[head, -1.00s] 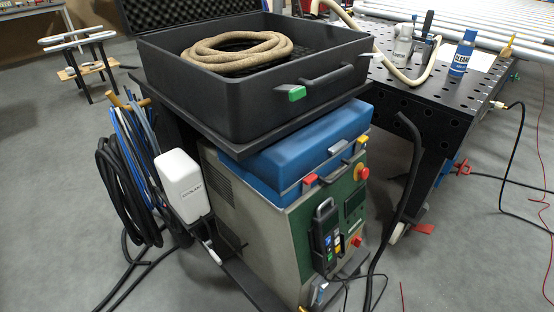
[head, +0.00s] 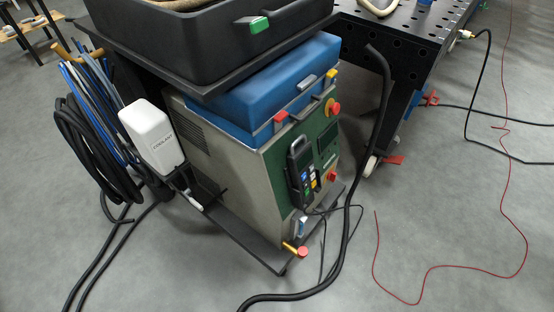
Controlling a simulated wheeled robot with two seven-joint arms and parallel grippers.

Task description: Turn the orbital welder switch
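The orbital welder (head: 258,182) is a grey cabinet with a green front panel (head: 318,138) and a blue case (head: 262,98) on top. Red knobs show on the panel, one at the upper right (head: 334,108) and one lower down (head: 331,177). A black handheld pendant (head: 301,175) with coloured buttons hangs on the front. I cannot tell which control is the switch. Neither of my grippers is in the head view.
The welder stands on a dark cart with a black open case (head: 200,45) above it. A coolant bottle (head: 152,135) and coiled black hoses (head: 90,155) are at the left. A perforated table (head: 410,40) is at the right. Cables cross the grey floor in front.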

